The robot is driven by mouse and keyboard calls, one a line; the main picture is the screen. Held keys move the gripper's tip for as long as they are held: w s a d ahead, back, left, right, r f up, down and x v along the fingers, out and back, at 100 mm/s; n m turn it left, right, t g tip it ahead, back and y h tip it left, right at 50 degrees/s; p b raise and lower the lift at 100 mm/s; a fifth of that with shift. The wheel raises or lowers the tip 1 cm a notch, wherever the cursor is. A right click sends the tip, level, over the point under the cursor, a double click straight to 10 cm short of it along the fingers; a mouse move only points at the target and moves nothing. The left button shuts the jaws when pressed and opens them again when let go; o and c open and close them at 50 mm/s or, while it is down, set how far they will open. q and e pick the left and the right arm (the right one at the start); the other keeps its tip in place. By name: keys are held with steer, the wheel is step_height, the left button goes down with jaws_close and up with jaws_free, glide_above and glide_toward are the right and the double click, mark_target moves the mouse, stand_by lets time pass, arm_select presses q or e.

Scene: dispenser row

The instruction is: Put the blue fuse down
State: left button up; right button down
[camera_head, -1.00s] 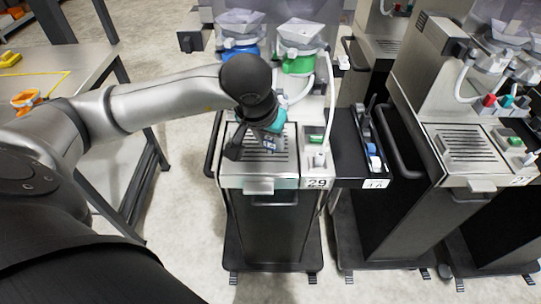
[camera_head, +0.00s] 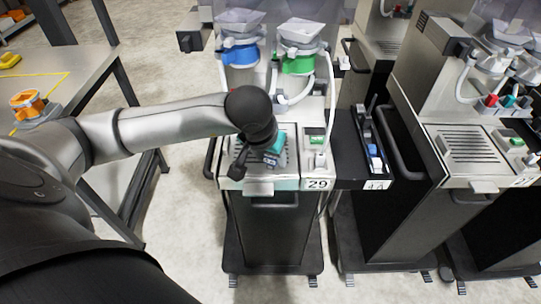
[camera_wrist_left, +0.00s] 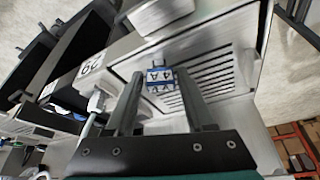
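The blue fuse (camera_wrist_left: 161,80), a small block with a blue-and-white face marked "4 A", sits between the fingertips of my left gripper (camera_wrist_left: 160,76) in the left wrist view. The fingers appear shut on its sides. In the head view my left gripper (camera_head: 270,160) is over the slotted metal top (camera_head: 234,168) of the station numbered 29, near its front edge. The fuse is hard to make out there. I cannot tell whether it touches the slotted top. My right gripper is not in view.
A green switch (camera_head: 316,139) stands right of the slotted top. A black side shelf (camera_head: 350,165) holds blue and white pieces. Blue (camera_head: 240,52) and green (camera_head: 298,64) dispensers stand behind. A similar station (camera_head: 465,145) is at right, a metal table (camera_head: 85,75) at left.

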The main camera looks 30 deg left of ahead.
arm_select(q)
steer(key=shift+o, duration=0.8)
steer(key=shift+r, duration=0.1)
steer(key=shift+r, duration=0.25)
steer(key=p+v, duration=0.1)
steer(key=v, duration=1)
steer(key=shift+s+r+p, duration=0.15)
steer(key=shift+r+p, duration=0.15)
